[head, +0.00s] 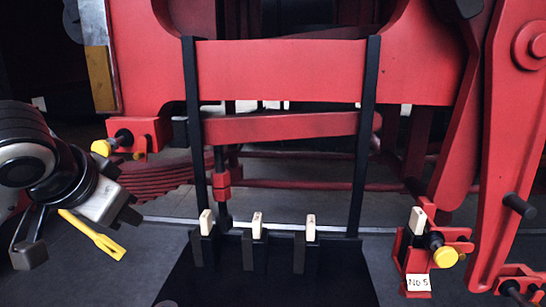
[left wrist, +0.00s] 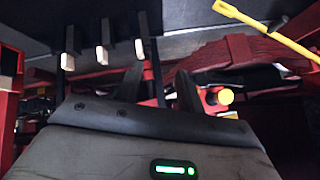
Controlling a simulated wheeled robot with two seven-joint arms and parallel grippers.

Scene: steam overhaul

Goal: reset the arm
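My left gripper (head: 132,207) is at the left of the head view, in front of the red machine frame. In the left wrist view its two dark fingers (left wrist: 159,90) stand apart with nothing between them, so it is open and empty. My right gripper is in neither view.
Several black posts with pale tops, such as the middle one (head: 257,250), stand at the front centre. A red fixture (head: 410,258) with a yellow knob and a number label stands right. Another yellow knob (head: 101,148) sits behind my gripper. Red machine beams (head: 280,72) span the back.

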